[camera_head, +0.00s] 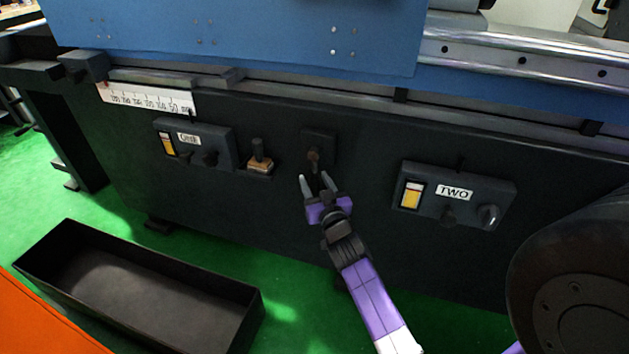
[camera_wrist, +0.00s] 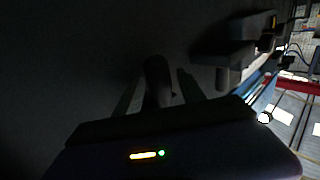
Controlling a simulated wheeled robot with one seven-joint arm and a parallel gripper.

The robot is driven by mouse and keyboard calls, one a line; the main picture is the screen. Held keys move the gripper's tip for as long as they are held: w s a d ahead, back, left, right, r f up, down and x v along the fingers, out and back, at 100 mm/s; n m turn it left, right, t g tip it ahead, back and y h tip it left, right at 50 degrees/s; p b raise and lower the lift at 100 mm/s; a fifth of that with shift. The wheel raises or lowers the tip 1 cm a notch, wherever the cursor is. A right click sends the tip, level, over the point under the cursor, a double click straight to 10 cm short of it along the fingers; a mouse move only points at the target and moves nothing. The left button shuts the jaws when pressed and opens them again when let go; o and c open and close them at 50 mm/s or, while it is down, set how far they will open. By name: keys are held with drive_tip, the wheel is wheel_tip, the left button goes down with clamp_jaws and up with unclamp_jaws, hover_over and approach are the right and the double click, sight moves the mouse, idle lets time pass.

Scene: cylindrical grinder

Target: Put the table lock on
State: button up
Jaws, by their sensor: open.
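The table lock looks to be the small dark lever with a brownish knob (camera_head: 314,157) on a square black plate (camera_head: 318,143) on the machine's front. My gripper (camera_head: 318,183) is open just below and in front of it, with one finger on each side of the lever's lower part. In the wrist view a dark rounded lever (camera_wrist: 158,80) stands between the two fingers of my gripper (camera_wrist: 160,92). The picture is very dark there, and I cannot tell whether the fingers touch it.
Left of the lever are a small brass-based knob (camera_head: 260,160) and a labelled control box (camera_head: 195,143). The box marked TWO (camera_head: 458,195) is to the right. A black wheel (camera_head: 575,280) stands at lower right. An open black bin (camera_head: 140,290) lies on the green floor.

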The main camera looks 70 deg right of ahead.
drive_tip(key=shift+w+d, duration=0.2)
clamp_jaws()
idle(1.4)
